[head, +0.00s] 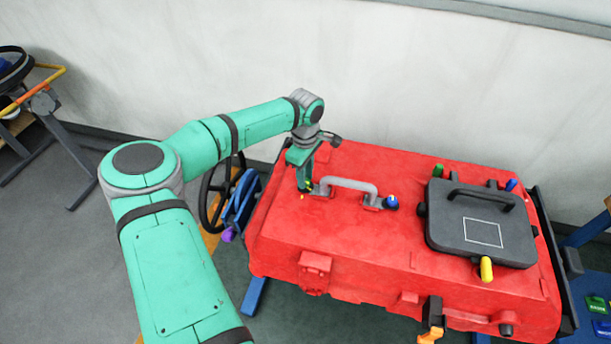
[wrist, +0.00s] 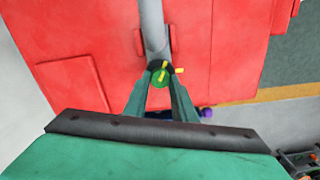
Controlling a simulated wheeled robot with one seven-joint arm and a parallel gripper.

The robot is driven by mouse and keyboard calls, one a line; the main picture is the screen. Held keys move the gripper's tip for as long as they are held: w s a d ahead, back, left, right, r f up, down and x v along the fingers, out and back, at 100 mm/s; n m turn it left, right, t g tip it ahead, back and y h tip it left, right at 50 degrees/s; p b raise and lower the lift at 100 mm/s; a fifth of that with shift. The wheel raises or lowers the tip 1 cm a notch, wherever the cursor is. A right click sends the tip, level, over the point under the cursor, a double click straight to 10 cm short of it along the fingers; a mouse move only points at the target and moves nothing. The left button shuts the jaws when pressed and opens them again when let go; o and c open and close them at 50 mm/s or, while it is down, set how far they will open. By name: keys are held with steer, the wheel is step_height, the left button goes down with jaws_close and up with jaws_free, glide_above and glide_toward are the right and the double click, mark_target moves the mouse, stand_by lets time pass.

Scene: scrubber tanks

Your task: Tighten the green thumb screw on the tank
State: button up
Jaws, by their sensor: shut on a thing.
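The red tank (head: 330,240) fills the middle of the head view. A grey handle (head: 350,184) is fixed on its top. A green thumb screw (wrist: 157,81) with yellow marks sits at one end of this handle, between my fingertips in the wrist view. My gripper (head: 305,187) points down at the handle's left end and is shut on the green thumb screw. In the head view my fingers mostly hide the screw. A blue screw (head: 392,202) is at the handle's right end.
A dark lid (head: 480,222) with a black handle lies on the tank's right part, with another green knob (head: 438,170), a blue knob (head: 511,184) and a yellow knob (head: 486,268) around it. A black wheel (head: 213,195) stands left of the tank. The wall is close behind.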

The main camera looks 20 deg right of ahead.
steer(key=m, duration=0.6)
steer(key=shift+d+m, duration=0.15)
steer(key=shift+m, duration=0.15)
steer(key=shift+c, duration=0.2)
steer(key=shift+o, duration=0.2)
steer(key=shift+r+m, duration=0.1)
steer(key=shift+m, duration=2.6)
steer(key=shift+c, duration=0.2)
steer(key=shift+o, duration=0.2)
steer(key=o, duration=1)
steer(key=shift+o, duration=0.2)
step_height(320, 180, up, 11)
